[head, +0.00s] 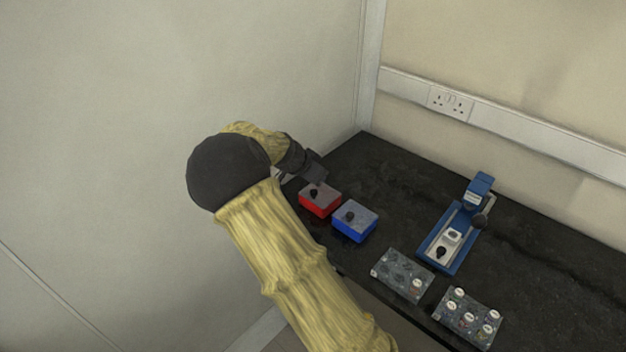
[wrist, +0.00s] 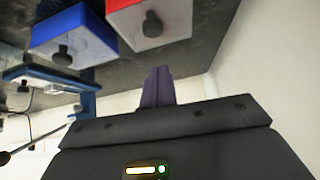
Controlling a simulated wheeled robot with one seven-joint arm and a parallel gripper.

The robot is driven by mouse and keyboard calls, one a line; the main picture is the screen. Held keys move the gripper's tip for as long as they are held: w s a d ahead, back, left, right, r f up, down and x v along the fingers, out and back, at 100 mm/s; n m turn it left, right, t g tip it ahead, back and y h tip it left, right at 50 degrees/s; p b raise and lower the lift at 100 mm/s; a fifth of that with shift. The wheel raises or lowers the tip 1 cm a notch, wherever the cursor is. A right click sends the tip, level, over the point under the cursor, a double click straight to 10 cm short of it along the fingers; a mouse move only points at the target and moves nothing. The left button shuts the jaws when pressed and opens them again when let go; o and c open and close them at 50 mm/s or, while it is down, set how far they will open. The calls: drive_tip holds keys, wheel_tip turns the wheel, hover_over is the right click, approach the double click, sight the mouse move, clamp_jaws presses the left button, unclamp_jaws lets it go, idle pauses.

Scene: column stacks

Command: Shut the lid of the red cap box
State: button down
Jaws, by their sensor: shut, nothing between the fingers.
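The red cap box (head: 321,209) stands on the black bench, nearest its far left corner. Its grey lid (head: 326,191) with a black knob lies flat over the top and looks down. In the wrist view, the red box (wrist: 121,4) and its lid (wrist: 172,25) are at the top edge, partly cut off. My gripper (head: 314,172) is just behind the red box in the head view, its fingers hard to make out. In the wrist view my gripper (wrist: 157,74) has its fingers together and empty, apart from the lid.
A blue box (head: 354,229) with a similar grey lid and black knob stands close beside the red box. A blue press-like fixture (head: 440,262) is further right. Two grey trays (head: 388,273) (head: 478,340) hold small round caps. A wall is close by my gripper.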

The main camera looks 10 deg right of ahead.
sight(315, 195)
drive_tip(key=shift+s+a+f+t+h+b, duration=0.25)
drive_tip(key=shift+a+f+b, duration=0.1)
drive_tip(key=shift+b, duration=0.1)
drive_tip(key=shift+s+a+f+t+h+b, duration=0.15)
drive_tip(key=shift+a+f+h+b, duration=0.1)
drive_tip(key=shift+f+b, duration=0.15)
drive_tip(key=shift+s+a+f+b, duration=0.15)
drive_tip(key=shift+a+f+b, duration=0.15)
drive_tip(key=shift+b, duration=0.3)
drive_tip(key=shift+s+a+f+t+h+b, duration=0.3)
drive_tip(key=shift+a+f+t+h+b, duration=0.15)
drive_tip(key=shift+f+h+b, duration=0.35)
drive_tip(key=shift+s+a+f+b, duration=0.2)
drive_tip(key=shift+s+f+b, duration=0.15)
drive_tip(key=shift+f+b, duration=0.2)
drive_tip(key=shift+s+a+f+b, duration=0.2)
drive_tip(key=shift+s+f+b, duration=0.1)
drive_tip(key=shift+f+b, duration=0.15)
drive_tip(key=shift+r, duration=0.1)
drive_tip(key=shift+w+r+p, duration=0.1)
drive_tip(key=shift+r+p, duration=0.5)
drive_tip(key=shift+p, duration=0.05)
drive_tip(key=shift+r, duration=0.15)
